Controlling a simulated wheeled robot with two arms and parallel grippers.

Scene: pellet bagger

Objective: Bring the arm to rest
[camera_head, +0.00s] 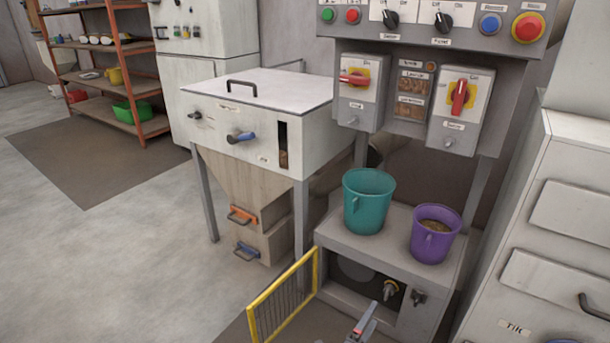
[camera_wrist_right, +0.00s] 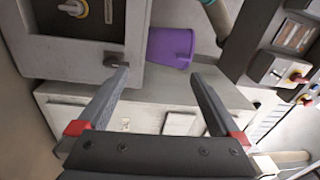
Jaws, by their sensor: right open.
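My right gripper (camera_wrist_right: 160,95) is open in the right wrist view, with two dark fingers spread apart and red pads at their bases. Nothing is between the fingers. In the head view only a small part of my right gripper (camera_head: 362,325) shows at the bottom edge, in front of the bagger's lower housing. A purple bucket (camera_head: 432,240) with pellets in it stands on the grey ledge, and it also shows beyond the fingertips in the right wrist view (camera_wrist_right: 170,47). A teal bucket (camera_head: 367,207) stands to its left. My left gripper is not in view.
A yellow mesh gate (camera_head: 283,300) stands open at the front of the bagger housing (camera_head: 385,250). A control panel (camera_head: 430,22) hangs above. A white-topped hopper (camera_head: 250,120) stands left, a drawer cabinet (camera_head: 545,240) right. The floor (camera_head: 110,255) at left is clear.

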